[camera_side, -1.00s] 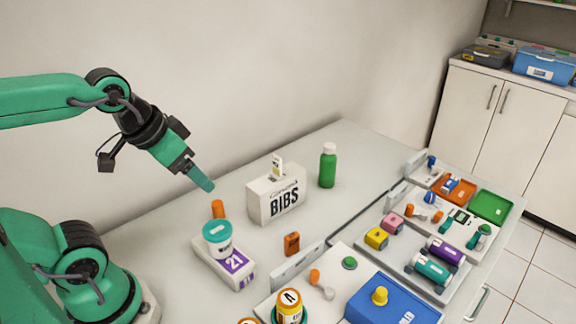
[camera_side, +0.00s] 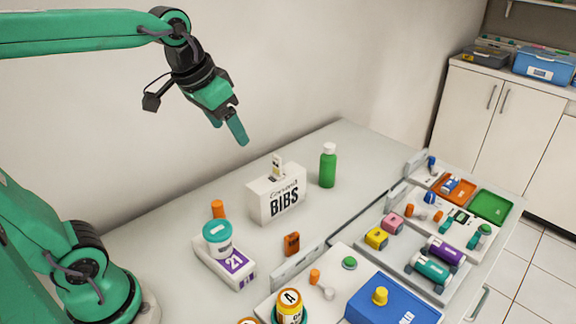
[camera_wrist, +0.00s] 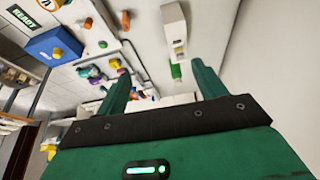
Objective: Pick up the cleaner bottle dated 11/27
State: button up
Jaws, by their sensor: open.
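A green bottle (camera_side: 328,168) with a white cap stands upright on the table behind the bibs box; no date on it can be read. It seems to show in the wrist view as a small green shape (camera_wrist: 175,71) between my fingers. My gripper (camera_side: 238,133) hangs in the air above and left of the bibs box, pointing down to the right, apart from everything. In the wrist view its two fingers (camera_wrist: 162,82) are spread with nothing between them. Another bottle, orange-capped and marked A (camera_side: 289,306), stands at the front.
The white bibs box (camera_side: 262,203) stands left of the green bottle. A teal-lidded jar (camera_side: 217,238) sits on a box marked 21 (camera_side: 243,265). Trays with several small items and a blue box (camera_side: 390,302) fill the right side. The table around the green bottle is clear.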

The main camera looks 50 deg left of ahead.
jog(key=w+r+g, duration=0.1)
jog(key=w+r, duration=0.1)
jog(key=w, duration=1)
jog(key=m+g, duration=0.1)
jog(key=g, duration=0.2)
send_over(330, 145)
jog(key=f, duration=1.6)
jog(key=shift+s+f, duration=0.15)
jog(key=shift+s, duration=0.05)
jog(key=shift+w+f+g, duration=0.15)
jog(key=shift+f+g, duration=0.15)
jog(key=shift+f, duration=0.2)
jog(key=shift+f, duration=0.1)
jog(key=shift+f, duration=1.2)
